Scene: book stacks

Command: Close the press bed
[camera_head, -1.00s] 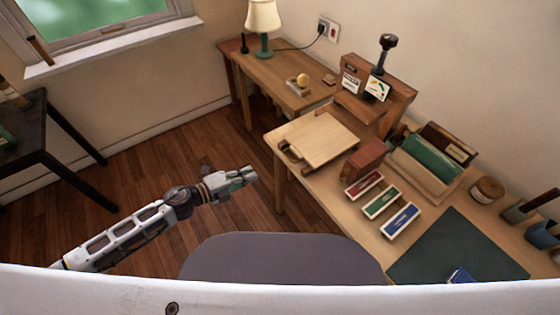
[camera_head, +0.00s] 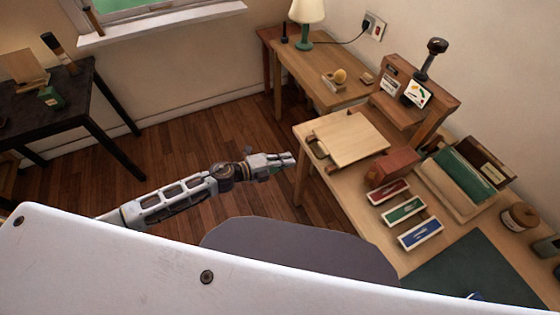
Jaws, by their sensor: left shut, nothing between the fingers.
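The press bed (camera_head: 350,138) is a flat pale wooden board with a dark handle (camera_head: 319,147) at its left edge. It sticks out on the table in front of the wooden press (camera_head: 415,98), which has a dark screw knob on top. My left gripper (camera_head: 292,159) is shut and empty. It is left of and below the handle in the head view, beside the table's front leg and apart from the bed. My right gripper is not in view.
On the wooden table (camera_head: 345,195) are a red-brown block (camera_head: 391,164), three coloured boxes (camera_head: 404,210), a book cradle (camera_head: 462,175) and a dark mat (camera_head: 470,270). A dark table (camera_head: 60,122) stands at the left. A grey-purple rounded surface (camera_head: 300,248) lies below my arm. Open floor (camera_head: 205,135) lies between.

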